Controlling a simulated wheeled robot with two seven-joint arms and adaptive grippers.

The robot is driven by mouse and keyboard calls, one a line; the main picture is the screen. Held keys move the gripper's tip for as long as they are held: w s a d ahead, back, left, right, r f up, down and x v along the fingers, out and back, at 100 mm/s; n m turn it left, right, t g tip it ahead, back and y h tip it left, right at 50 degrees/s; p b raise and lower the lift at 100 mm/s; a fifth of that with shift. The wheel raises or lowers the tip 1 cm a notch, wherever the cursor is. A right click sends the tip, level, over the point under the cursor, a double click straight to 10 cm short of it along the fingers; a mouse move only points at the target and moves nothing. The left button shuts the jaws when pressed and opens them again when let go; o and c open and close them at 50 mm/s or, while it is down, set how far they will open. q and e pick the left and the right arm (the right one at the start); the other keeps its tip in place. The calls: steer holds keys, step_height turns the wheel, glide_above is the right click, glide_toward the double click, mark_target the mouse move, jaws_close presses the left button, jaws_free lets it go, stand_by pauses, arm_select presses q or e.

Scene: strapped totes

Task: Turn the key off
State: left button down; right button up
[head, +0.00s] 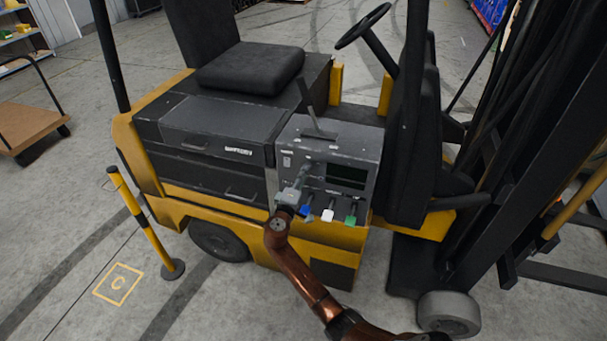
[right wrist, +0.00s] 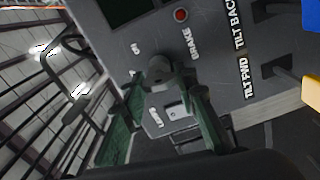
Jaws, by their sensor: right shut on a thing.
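The grey control panel (head: 365,145) stands on the side of the yellow and black forklift. My right gripper (head: 302,175) is at the left part of its face, with the arm coming up from below. In the right wrist view, the two fingers of the right gripper (right wrist: 166,82) close on a small dark grey piece, the key (right wrist: 160,70), at the panel face. The fingertips cover most of the key, so its exact angle is hard to tell. My left gripper is not in view.
Blue (head: 306,212), white (head: 328,215) and green (head: 350,219) lever knobs stick out just right of my gripper. A red button (right wrist: 181,15) sits near the BRAKE label. A yellow-black post (head: 140,215) stands left. The floor in front is open.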

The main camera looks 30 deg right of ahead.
steer(key=shift+n+p, duration=0.4)
steer(key=shift+n, duration=0.5)
steer(key=o, duration=1.2)
steer(key=shift+c, duration=0.2)
steer(key=v, duration=1.2)
